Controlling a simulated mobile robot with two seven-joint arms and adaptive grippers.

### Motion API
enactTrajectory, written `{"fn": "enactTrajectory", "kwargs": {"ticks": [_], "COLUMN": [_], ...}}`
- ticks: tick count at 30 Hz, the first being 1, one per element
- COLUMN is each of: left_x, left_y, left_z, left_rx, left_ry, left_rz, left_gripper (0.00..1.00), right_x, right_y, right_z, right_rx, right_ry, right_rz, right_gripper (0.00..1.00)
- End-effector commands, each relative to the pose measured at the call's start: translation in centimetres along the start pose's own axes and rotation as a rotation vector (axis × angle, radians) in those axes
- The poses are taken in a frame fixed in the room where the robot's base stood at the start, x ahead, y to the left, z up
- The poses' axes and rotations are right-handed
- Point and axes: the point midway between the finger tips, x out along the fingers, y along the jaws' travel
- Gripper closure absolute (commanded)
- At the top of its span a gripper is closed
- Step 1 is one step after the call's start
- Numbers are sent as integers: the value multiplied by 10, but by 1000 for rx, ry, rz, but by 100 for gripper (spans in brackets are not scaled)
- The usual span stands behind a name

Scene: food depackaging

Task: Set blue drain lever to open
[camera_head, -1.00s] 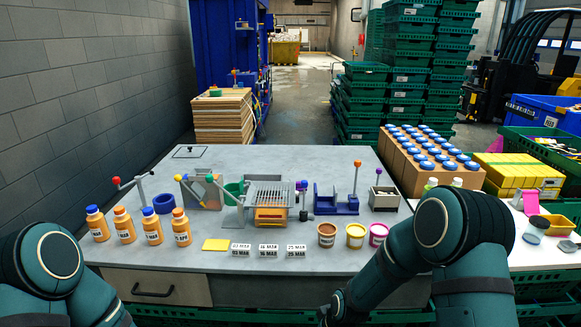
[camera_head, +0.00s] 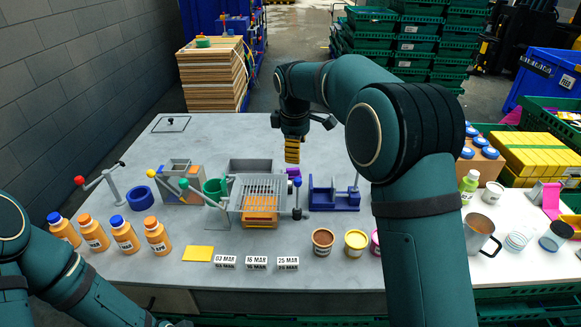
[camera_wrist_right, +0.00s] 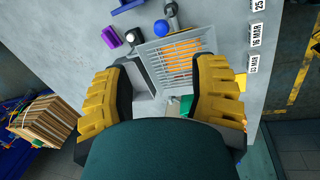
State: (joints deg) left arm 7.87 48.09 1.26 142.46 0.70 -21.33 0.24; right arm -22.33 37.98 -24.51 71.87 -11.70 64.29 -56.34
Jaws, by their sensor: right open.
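The blue drain lever, a short rod with a blue ball (camera_head: 297,184), stands about upright at the right side of the grey drain basket (camera_head: 235,190). Orange pieces lie under the basket's slats. In the right wrist view the blue ball (camera_wrist_right: 161,28) shows beyond the fingertips, beside the slatted basket (camera_wrist_right: 150,52). My right gripper (camera_head: 292,150) hangs above and behind the lever, pointing down, apart from it. Its yellow fingers (camera_wrist_right: 163,70) are spread and nothing is between them. My left arm is at the lower left; its fingers are out of frame.
A blue fixture (camera_head: 335,198) is to the right. Bottles (camera_head: 123,233), date blocks (camera_head: 256,262) and cups (camera_head: 322,240) line the front. The table's back left is mostly clear.

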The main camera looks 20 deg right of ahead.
Motion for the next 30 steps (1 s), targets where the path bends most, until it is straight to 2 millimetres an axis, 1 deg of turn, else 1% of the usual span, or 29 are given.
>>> {"fn": "enactTrajectory", "kwargs": {"ticks": [2,5,8,18,21,24,30], "left_x": [0,2,4,9,10,10,11], "left_y": [0,-1,-2,-3,-4,-4,-4], "left_z": [0,1,1,1,2,2,2], "left_rx": [-1,-1,-1,0,0,0,0], "left_ry": [0,-1,-1,-1,-1,-1,-1], "left_rz": [0,-1,-1,-2,-2,-2,-3], "left_gripper": [53,53,53,53,53,53,53], "right_x": [1,11,28,94,111,123,135], "right_y": [1,0,0,0,0,0,0], "right_z": [1,1,1,1,2,1,1], "right_rx": [-5,-4,-4,-2,-2,-2,-2], "right_ry": [-4,-5,-6,-5,-5,-4,-3], "right_rz": [0,-2,-3,-3,-2,-1,0], "right_gripper": [42,42,42,42,42,42,42]}}
